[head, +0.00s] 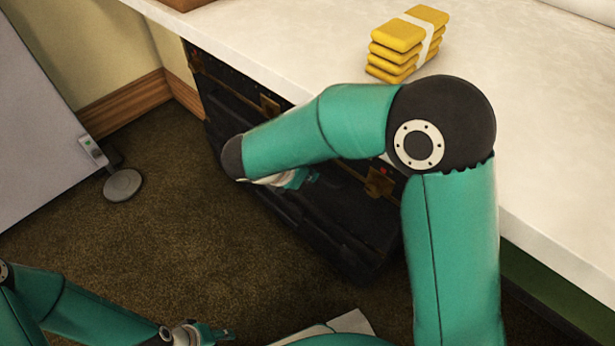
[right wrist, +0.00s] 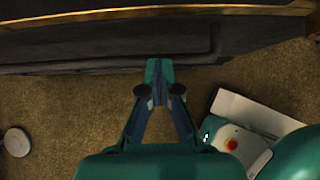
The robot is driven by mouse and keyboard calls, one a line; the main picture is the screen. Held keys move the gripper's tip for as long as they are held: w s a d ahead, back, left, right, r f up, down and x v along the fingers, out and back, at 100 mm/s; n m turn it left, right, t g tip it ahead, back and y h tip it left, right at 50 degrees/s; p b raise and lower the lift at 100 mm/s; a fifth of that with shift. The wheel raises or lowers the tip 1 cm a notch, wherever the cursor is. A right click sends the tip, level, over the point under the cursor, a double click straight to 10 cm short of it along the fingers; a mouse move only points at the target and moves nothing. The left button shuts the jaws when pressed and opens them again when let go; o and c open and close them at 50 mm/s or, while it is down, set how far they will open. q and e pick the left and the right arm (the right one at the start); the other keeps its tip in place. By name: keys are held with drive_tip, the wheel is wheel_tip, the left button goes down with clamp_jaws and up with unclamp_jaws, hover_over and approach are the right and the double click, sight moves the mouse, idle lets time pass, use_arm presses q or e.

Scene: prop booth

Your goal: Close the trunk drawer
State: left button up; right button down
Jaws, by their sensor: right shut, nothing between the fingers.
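The black trunk (head: 345,222) with brass latches stands under the white table's edge. Its dark front, where the drawer is, also shows across the top of the right wrist view (right wrist: 110,52). How far the drawer stands out is hard to tell. My right gripper (head: 303,178) is in front of the trunk, partly covered by my right forearm. In the right wrist view the gripper (right wrist: 158,72) is shut and empty, its tips close to the trunk's dark lower edge; contact cannot be judged. My left gripper (head: 218,334) is low at the bottom left, away from the trunk, its jaws too small to read.
A banded stack of yellow bars (head: 407,45) lies on the white table (head: 545,120). A grey panel (head: 40,130) and a round grey disc (head: 123,185) stand at the left. Brown carpet (head: 170,245) is clear in front of the trunk.

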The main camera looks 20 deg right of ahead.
drive_tip(key=shift+w+d, duration=0.1)
drive_tip(key=shift+d, duration=0.05)
drive_tip(key=s+a+f+p+v, duration=0.1)
drive_tip(key=p+v, duration=0.4)
drive_tip(key=v, duration=0.8)
drive_tip(key=shift+a+f+p, duration=0.35)
drive_tip(key=shift+a+p, duration=0.05)
drive_tip(key=shift+a, duration=0.15)
